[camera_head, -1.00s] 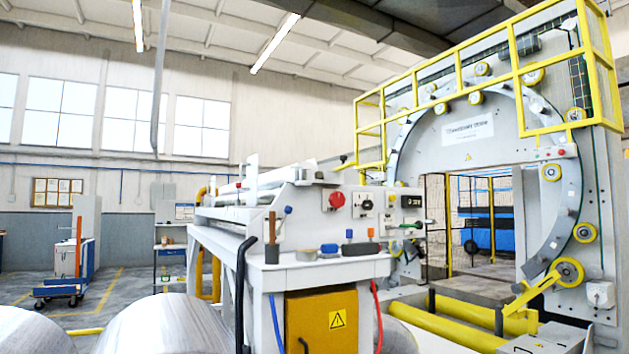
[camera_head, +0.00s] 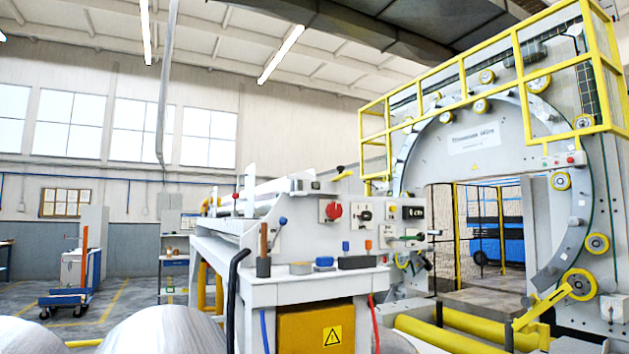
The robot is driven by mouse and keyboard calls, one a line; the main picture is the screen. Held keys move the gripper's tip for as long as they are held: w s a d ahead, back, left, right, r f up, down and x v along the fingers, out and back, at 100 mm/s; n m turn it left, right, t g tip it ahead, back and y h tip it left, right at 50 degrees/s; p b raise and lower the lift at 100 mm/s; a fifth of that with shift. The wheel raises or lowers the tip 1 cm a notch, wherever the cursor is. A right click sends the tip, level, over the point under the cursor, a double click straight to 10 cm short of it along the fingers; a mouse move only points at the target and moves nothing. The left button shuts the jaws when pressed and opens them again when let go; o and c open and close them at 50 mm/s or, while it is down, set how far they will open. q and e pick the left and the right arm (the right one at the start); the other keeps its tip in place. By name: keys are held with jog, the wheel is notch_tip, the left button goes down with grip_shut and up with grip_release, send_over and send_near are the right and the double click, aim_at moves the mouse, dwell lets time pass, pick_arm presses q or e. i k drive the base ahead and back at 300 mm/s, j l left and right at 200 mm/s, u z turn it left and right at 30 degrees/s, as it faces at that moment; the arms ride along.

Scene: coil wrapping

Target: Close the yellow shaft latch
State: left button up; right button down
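The large wrapping machine (camera_head: 470,150) stands at the right with a ring and yellow-rimmed rollers. A yellow bar (camera_head: 543,306) slants up to the large yellow roller (camera_head: 579,285) at the ring's lower right; I cannot tell whether it is the shaft latch. A small yellow piece (camera_head: 343,175) with a dark end sits at the top of the white machine bench in the middle, some way left of the ring. It may be the latch, but it is too small to tell. Neither of my grippers is in view.
The white bench (camera_head: 290,285) has a red knob (camera_head: 333,211), small tools on its ledge and a yellow cabinet below. Metal coils (camera_head: 160,330) lie in front at the lower left. Yellow rails (camera_head: 440,335) run at the lower right. A blue cart (camera_head: 65,300) stands on open floor at the left.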

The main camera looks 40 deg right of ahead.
aim_at(340, 168)
jog(key=l+u, duration=0.25)
jog(key=l, duration=0.2)
jog(key=k+l+u, duration=0.2)
jog(key=l, duration=0.25)
jog(key=k+l, duration=0.1)
jog(key=l, duration=0.3)
jog(key=l+u, duration=0.1)
jog(key=l, duration=0.3)
jog(key=k+l, duration=0.15)
jog(key=l, duration=0.25)
jog(key=k+l+u, duration=0.1)
jog(key=l, duration=0.3)
jog(key=k+l, duration=0.1)
jog(key=l, duration=0.25)
jog(key=u, duration=0.05)
